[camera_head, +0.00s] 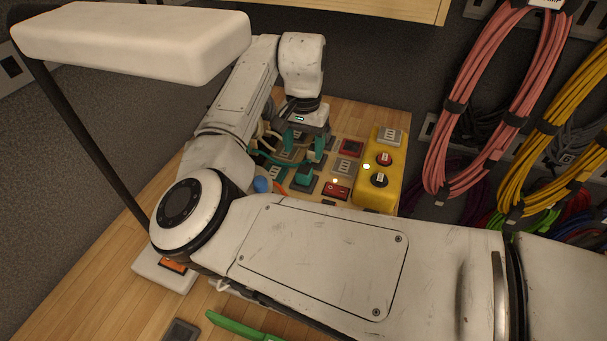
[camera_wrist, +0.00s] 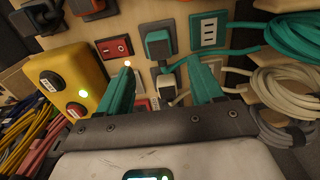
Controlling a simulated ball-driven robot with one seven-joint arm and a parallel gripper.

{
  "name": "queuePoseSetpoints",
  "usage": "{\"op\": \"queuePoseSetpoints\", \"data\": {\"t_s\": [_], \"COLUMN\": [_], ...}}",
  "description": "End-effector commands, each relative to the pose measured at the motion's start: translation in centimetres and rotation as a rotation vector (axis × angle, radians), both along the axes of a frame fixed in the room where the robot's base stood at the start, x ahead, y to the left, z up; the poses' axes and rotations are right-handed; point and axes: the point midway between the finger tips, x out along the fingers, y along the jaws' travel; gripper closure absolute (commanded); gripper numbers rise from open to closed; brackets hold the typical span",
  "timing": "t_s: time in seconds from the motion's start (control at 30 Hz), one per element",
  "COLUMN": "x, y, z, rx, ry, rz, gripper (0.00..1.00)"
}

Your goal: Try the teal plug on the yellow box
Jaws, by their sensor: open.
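The teal plug (camera_head: 303,176) stands upright on the board of sockets, left of the yellow box. In the wrist view the teal plug (camera_wrist: 158,46) is beyond my fingers, with a teal cord running off to the right. The yellow box (camera_head: 366,192) has a grey socket (camera_head: 390,136) at its far end, a red knob, a black knob and a lit lamp. It also shows at the left of the wrist view (camera_wrist: 78,62). My gripper (camera_head: 306,143) is open over the board, its teal fingers apart; in the wrist view (camera_wrist: 160,68) nothing is clamped between them.
A dark plug (camera_wrist: 165,88) sits close between my fingers. Coiled teal and white cords (camera_wrist: 290,85) lie at right. Pink cords (camera_head: 480,110) hang on the wall.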

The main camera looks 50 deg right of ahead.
Motion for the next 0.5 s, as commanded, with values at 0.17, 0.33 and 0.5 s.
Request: {"op": "queuePoseSetpoints", "data": {"t_s": [0.17, 0.33, 0.5], "x": [0.0, 0.0, 0.0], "y": [0.0, 0.0, 0.0], "z": [-1.6, -3.7, -5.7], "rx": [0.001, 0.000, 0.000], "ry": [-0.001, 0.000, 0.001], "rz": [0.001, 0.001, 0.001], "gripper": [0.34, 0.34, 0.34]}}
